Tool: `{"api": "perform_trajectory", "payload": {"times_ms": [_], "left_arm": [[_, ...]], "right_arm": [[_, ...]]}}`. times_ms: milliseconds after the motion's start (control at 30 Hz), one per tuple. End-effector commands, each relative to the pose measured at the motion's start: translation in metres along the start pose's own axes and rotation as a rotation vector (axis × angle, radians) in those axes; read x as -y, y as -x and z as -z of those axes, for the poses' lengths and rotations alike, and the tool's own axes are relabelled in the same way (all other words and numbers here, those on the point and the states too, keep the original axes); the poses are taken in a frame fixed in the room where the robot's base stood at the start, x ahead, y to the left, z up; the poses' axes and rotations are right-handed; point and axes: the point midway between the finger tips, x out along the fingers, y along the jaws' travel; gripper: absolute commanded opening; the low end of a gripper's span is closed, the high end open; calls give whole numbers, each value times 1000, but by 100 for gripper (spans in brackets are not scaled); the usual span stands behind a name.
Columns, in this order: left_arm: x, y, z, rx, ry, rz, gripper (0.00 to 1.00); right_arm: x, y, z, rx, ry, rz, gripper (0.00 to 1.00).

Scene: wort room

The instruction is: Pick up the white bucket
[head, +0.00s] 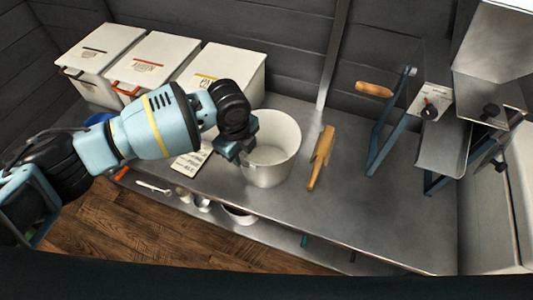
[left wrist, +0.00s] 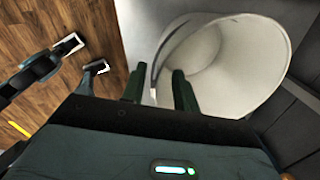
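The white bucket (head: 272,172) stands upright on the metal counter, its open top facing up and its inside looking empty. My left gripper (head: 236,150) is at the bucket's near-left rim in the head view. In the left wrist view, the bucket (left wrist: 225,65) lies just ahead of the left gripper (left wrist: 158,88). Its two dark fingers are apart, with part of the bucket's rim between them. I cannot tell whether either finger touches the wall. My right gripper is not clearly seen in either view.
Three white lidded bins (head: 153,62) stand behind and left of the bucket. A wooden tool (head: 320,158) lies close to its right. A blue-framed metal device (head: 388,125) stands farther right. The counter's (head: 345,215) front right is clear. A lower shelf holds small items.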

Motion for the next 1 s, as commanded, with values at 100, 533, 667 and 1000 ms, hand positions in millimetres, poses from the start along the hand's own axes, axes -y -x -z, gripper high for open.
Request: {"api": "perform_trajectory", "payload": {"times_ms": [100, 533, 667, 1000], "left_arm": [[0, -9, 0, 0, -1, 0, 30], [1, -50, 2, 0, 1, -2, 30], [1, -59, 1, 0, 1, -1, 30], [1, -60, 1, 0, 1, 0, 18]], "right_arm": [[0, -2, 1, -4, 0, 0, 54], [-2, -7, 5, -14, 1, -1, 54], [-2, -9, 6, -17, 2, -1, 54], [-2, -9, 8, -20, 2, -1, 54]]}}
